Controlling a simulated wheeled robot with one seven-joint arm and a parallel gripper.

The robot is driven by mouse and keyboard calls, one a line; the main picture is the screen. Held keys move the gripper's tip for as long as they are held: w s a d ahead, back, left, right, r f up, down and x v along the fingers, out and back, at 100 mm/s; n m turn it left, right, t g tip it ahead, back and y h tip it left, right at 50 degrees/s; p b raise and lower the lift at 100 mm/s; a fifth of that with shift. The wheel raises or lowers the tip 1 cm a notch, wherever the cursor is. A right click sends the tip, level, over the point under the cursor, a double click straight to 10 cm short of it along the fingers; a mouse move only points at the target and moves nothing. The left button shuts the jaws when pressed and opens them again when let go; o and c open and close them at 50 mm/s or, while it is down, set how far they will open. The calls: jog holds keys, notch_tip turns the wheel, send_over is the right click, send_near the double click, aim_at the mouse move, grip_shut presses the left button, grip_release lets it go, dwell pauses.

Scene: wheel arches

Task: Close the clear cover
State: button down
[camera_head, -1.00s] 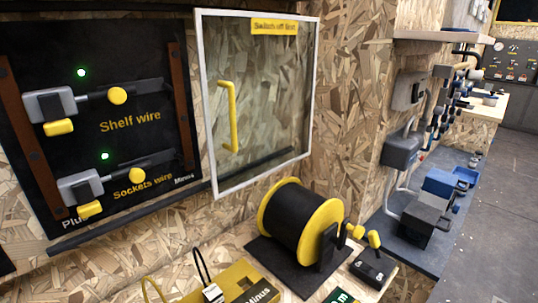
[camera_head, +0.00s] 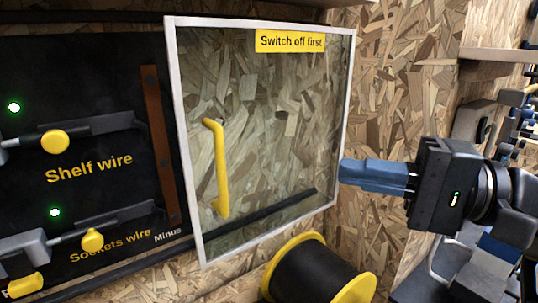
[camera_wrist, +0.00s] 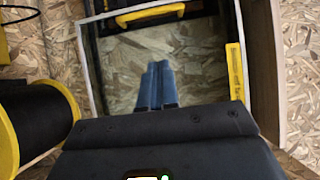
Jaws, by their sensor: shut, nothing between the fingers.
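The clear cover (camera_head: 275,150) is a see-through panel with a pale frame and a yellow "Switch off first" label (camera_head: 290,41). It stands open to the right of the black panel (camera_head: 85,110), in front of the chipboard wall. Its yellow handle (camera_head: 218,168) is on its left side. My gripper (camera_head: 343,171) is shut and empty, with its blue fingers pointing left at the cover's right frame edge. I cannot tell whether they touch it. In the wrist view the blue fingertips (camera_wrist: 158,66) show in front of the framed pane, with the yellow label (camera_wrist: 235,72) to their right.
The black panel carries "Shelf wire" (camera_head: 89,167) and "Sockets wire" switches with yellow knobs and two lit green lights (camera_head: 14,107). A black and yellow spool (camera_head: 315,275) stands below the cover. A wooden shelf (camera_head: 500,55) juts out at upper right.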

jog(key=p, duration=0.1)
send_near(253, 165)
jog(key=s+a+r, duration=0.1)
jog(key=a+r, duration=0.3)
jog(key=a, duration=0.2)
jog(key=shift+s+a+f+p, duration=0.2)
jog(key=shift+s+a, duration=0.25)
jog(key=shift+a, duration=0.3)
jog(key=shift+s+a+f+p, duration=0.15)
jog(key=shift+s+a+p, duration=0.25)
jog(key=shift+a, duration=0.3)
